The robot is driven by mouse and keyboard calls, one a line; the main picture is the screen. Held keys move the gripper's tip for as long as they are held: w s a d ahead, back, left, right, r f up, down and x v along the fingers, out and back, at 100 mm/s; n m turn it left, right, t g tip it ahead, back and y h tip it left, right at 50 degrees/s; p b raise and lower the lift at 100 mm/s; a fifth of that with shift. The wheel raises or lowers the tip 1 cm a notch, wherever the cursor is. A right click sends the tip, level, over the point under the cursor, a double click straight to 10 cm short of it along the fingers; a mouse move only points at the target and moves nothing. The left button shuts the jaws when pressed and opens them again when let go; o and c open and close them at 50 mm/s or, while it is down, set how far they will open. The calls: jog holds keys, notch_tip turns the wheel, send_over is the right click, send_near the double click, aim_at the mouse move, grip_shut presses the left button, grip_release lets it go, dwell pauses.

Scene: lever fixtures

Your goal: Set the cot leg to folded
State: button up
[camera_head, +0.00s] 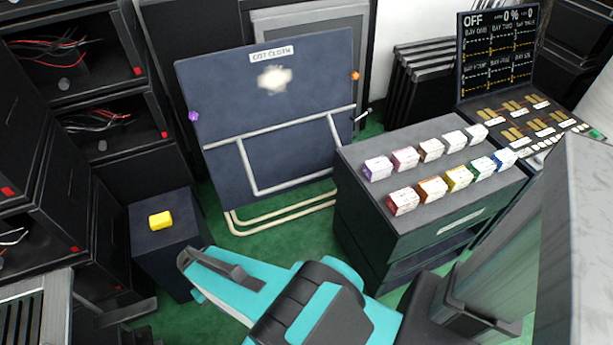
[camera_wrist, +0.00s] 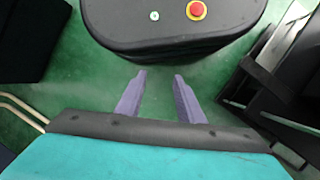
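The cot (camera_head: 265,88) is a dark blue panel labelled "COT CLOTH", leaning upright at the back. A grey tube frame (camera_head: 243,165) lies across its lower half. Cream tubes (camera_head: 285,218) run at its foot near the floor, and similar tubes show at the left edge of the wrist view (camera_wrist: 22,112). I cannot tell which tube is the leg. My gripper (camera_wrist: 159,76) is open and empty, its two purple fingers apart above green floor, away from the cot. Its fingers are not visible in the head view.
A dark cabinet (camera_head: 420,225) with rows of small coloured boxes stands right of the cot. A dark pedestal (camera_head: 165,240) with a yellow block (camera_head: 160,220) stands left. Equipment racks (camera_head: 75,85) line the left side. A control console (camera_head: 520,115) is at the right.

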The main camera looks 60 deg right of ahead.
aim_at(309, 176)
jog(key=w+d+r+m+t+h+b, duration=0.1)
jog(key=w+d+r+m+b, duration=0.2)
jog(key=d, duration=0.6)
jog(key=w+d+r+m+b, duration=0.1)
jog(key=w+d+r+m, duration=0.1)
jog(key=w+d+m, duration=0.45)
jog(key=w+d+r+m+t+h+b, duration=0.1)
jog(key=w+d+r+m+b, duration=0.15)
jog(key=d, duration=0.85)
jog(key=s+d+r+m+b, duration=0.1)
jog(key=s+d+r+m, duration=0.1)
jog(key=d+r, duration=0.3)
jog(key=s+d+r+m+h+b, duration=0.1)
jog(key=d+r+m, duration=0.3)
jog(key=d, duration=0.7)
jog(key=s+d+r+m+b, duration=0.2)
jog(key=s+d+r+m, duration=0.1)
jog(key=d+r, duration=0.3)
jog(key=shift+s+d+m+h, duration=0.2)
jog(key=shift+d+m+h, duration=0.3)
jog(key=shift+d, duration=0.55)
jog(key=b+x, duration=0.1)
jog(key=x, duration=1.2)
jog(key=shift+s+f+b, duration=0.1)
jog(key=shift+f+b, duration=0.25)
jog(key=shift+f, duration=0.05)
